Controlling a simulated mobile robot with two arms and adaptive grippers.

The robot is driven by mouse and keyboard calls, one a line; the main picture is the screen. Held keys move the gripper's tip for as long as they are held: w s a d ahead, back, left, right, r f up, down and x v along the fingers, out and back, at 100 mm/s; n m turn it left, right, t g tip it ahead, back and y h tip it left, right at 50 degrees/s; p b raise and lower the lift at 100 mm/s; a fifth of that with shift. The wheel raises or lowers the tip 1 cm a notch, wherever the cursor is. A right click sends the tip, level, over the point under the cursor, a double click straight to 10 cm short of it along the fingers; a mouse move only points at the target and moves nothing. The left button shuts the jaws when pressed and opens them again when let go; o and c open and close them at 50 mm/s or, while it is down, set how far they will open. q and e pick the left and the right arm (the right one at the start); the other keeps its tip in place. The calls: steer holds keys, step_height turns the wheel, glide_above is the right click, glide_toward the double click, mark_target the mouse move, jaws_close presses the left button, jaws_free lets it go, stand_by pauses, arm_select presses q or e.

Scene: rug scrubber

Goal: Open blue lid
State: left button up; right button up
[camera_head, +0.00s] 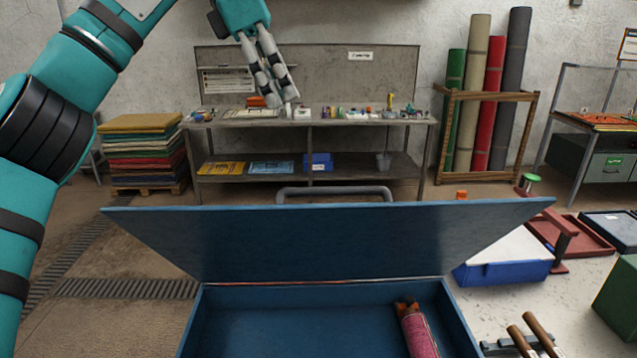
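The blue lid (330,240) stands raised and tilted back at the rear edge of a blue box (300,312). A grey bar handle (334,192) shows just beyond the lid's upper edge. The box is uncovered toward me, and a pinkish-red rolled item (419,332) lies inside at the right. My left gripper (279,100) is above and beyond the lid in the picture, fingers pointing down, apart from the lid and handle. Its two fingers look close together with nothing held; the angle hides how far they are open. My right gripper is out of view.
A workbench (310,122) with small items stands at the back wall. Stacked rugs (145,150) are at left, a rack of rolled rugs (487,100) at right. A blue tray (505,272), wooden-handled tools (530,340) and a green block (618,300) lie right of the box.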

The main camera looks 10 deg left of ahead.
arm_select(q)
steer(key=x, duration=0.5)
steer(key=w+x, duration=0.1)
steer(key=x, duration=0.2)
steer(key=shift+a+f+p, duration=0.15)
steer(key=shift+p, duration=0.2)
steer(key=p+x, duration=0.2)
steer(key=x, duration=0.7)
steer(key=shift+s, duration=0.1)
steer(key=shift+s, duration=0.1)
steer(key=shift+c, duration=0.6)
jaws_close()
